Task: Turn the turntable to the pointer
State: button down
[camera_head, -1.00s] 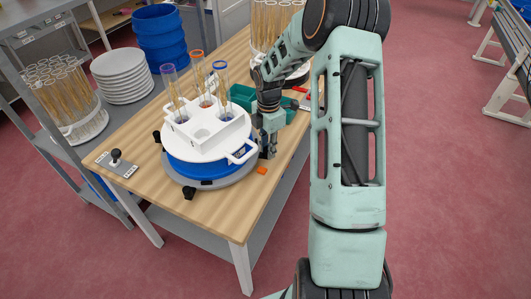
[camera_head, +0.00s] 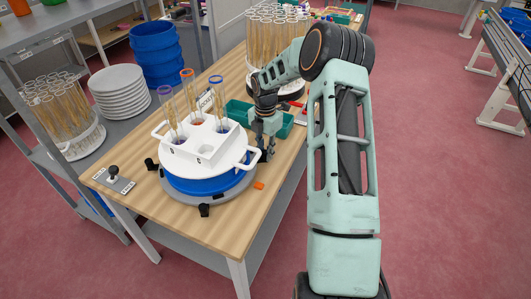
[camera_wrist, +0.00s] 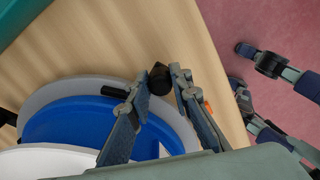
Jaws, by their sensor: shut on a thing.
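The turntable has a grey rim (camera_head: 225,199) with black knobs on it, one at the front (camera_head: 204,210) and one at the left (camera_head: 151,164). A blue drum and a white tray (camera_head: 205,149) with several tubes of wheat ears stand on it. My gripper (camera_head: 267,152) is at its right edge, beside a white tray handle. In the wrist view my gripper (camera_wrist: 160,85) has its fingers on either side of a black knob (camera_wrist: 160,74) at the rim, seemingly gripping it. A small orange marker (camera_head: 258,185), perhaps the pointer, lies on the table in front of my gripper.
A green bin (camera_head: 240,110) stands behind my gripper. A grey plate with a black-knobbed lever (camera_head: 113,173) is at the table's left edge. White plates (camera_head: 118,92) and a tube rack are on the left shelf. The table's front corner is bare.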

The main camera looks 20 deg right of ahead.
dwell(0.3)
jog(key=c, duration=2)
grip_release()
notch_tip(320, 180, up, 12)
jog(key=shift+r, duration=0.1)
